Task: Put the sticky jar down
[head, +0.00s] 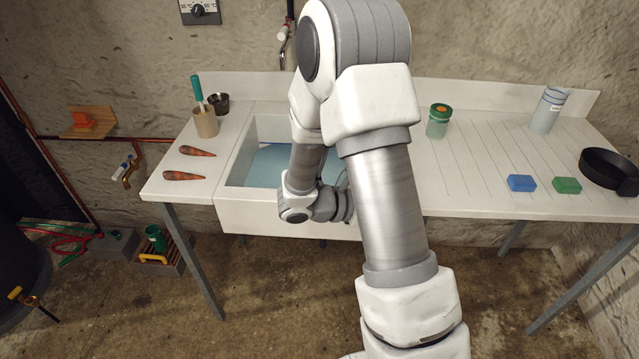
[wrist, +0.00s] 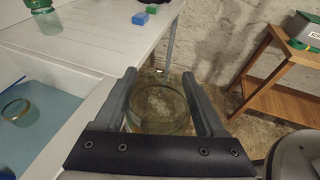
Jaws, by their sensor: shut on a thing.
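My gripper (wrist: 160,76) is shut on a clear, slightly greenish glass jar (wrist: 160,108), with one finger on each side of it, in the wrist view. I see the jar from above, with the floor behind it, close to the counter's front edge. No stickiness can be made out on it. In the head view my arm hides the gripper and the held jar. A jar with a green lid (head: 439,121) stands on the counter right of the sink. Another round glass rim (wrist: 15,108) shows in the sink in the wrist view.
The sink (head: 250,200) holds bluish water. The ribbed drainboard (head: 480,160) has free room in its middle. A blue sponge (head: 522,183), a green sponge (head: 566,185), a dark pan (head: 608,170) and a tall jar (head: 548,110) stand towards its right. Two carrot-like things (head: 183,175) lie left.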

